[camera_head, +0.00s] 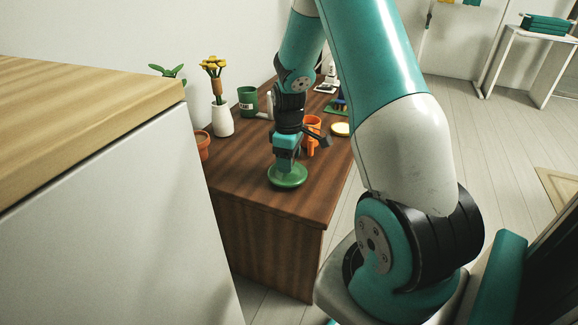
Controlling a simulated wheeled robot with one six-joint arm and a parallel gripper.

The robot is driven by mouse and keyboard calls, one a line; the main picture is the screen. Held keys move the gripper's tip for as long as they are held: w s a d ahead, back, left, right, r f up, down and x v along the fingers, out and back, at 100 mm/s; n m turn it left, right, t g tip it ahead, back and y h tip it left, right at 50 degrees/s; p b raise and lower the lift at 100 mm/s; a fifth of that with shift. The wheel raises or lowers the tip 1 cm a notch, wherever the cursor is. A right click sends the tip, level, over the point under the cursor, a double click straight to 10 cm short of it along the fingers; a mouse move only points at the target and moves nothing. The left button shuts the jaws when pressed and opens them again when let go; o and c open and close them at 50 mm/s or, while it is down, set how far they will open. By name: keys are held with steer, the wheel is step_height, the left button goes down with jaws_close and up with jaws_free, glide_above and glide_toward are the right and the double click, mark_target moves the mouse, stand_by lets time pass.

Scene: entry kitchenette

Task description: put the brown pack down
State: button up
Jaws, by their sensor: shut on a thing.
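My gripper (287,160) points down over the near end of the dark brown wooden cabinet top. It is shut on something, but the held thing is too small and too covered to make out. A round green dish or lid (288,180) is directly below the jaws, on or just above the wood. I cannot tell whether the jaws touch it. No brown pack can be made out; it may be hidden by the gripper.
A white vase (222,121) with yellow flowers, a terracotta pot (202,146) and a green labelled pot (247,101) stand left of the arm. Bare wood (240,181) lies near the front edge. A tall counter (90,90) stands left.

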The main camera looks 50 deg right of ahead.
steer(key=shift+f, duration=0.65)
steer(key=shift+f, duration=0.15)
steer(key=o, duration=0.9)
step_height(320, 180, up, 12)
steer(key=p, duration=0.5)
steer(key=shift+r, duration=0.2)
